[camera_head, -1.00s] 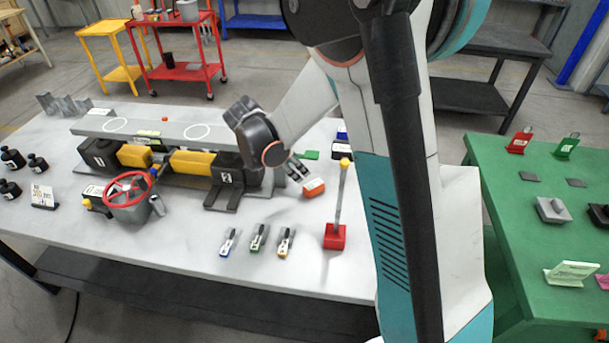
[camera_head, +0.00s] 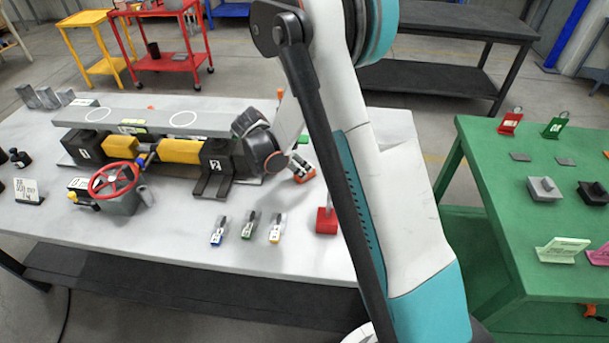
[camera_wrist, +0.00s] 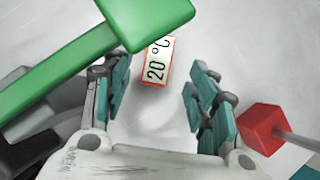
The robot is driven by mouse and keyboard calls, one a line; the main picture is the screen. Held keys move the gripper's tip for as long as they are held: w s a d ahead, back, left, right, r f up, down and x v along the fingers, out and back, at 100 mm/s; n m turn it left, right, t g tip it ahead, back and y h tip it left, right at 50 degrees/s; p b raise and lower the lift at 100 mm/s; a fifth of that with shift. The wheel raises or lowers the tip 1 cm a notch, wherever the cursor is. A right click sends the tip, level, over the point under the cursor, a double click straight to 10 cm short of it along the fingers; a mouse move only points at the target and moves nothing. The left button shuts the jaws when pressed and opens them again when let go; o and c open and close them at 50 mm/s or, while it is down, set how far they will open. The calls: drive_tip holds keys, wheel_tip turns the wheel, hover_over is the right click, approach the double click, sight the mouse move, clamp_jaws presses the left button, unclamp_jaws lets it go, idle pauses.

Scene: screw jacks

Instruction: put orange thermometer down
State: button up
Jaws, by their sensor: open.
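The orange thermometer (camera_head: 306,177) is on the grey table, right of the block numbered 2. In the wrist view its white face (camera_wrist: 157,62) reads 20 °C with an orange rim. A green bar partly covers it at the upper left. My gripper (camera_wrist: 152,98) is open, with teal finger pads apart on either side. The thermometer shows ahead of the fingers, near the gap between them, and nothing is held. In the head view my gripper's fingers are mostly hidden by my wrist.
A green T-shaped piece (camera_wrist: 85,65) crosses close to the wrist camera. A red block with a rod (camera_head: 327,221) stands nearby; it also shows in the wrist view (camera_wrist: 263,128). Several clips (camera_head: 249,226) lie in front. A green table (camera_head: 480,155) stands at right.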

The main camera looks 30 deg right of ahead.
sight(303, 169)
drive_tip(key=b+x, duration=0.2)
drive_tip(key=x, duration=0.3)
drive_tip(key=shift+w+a+f, duration=0.1)
clamp_jaws()
drive_tip(key=shift+r, duration=0.25)
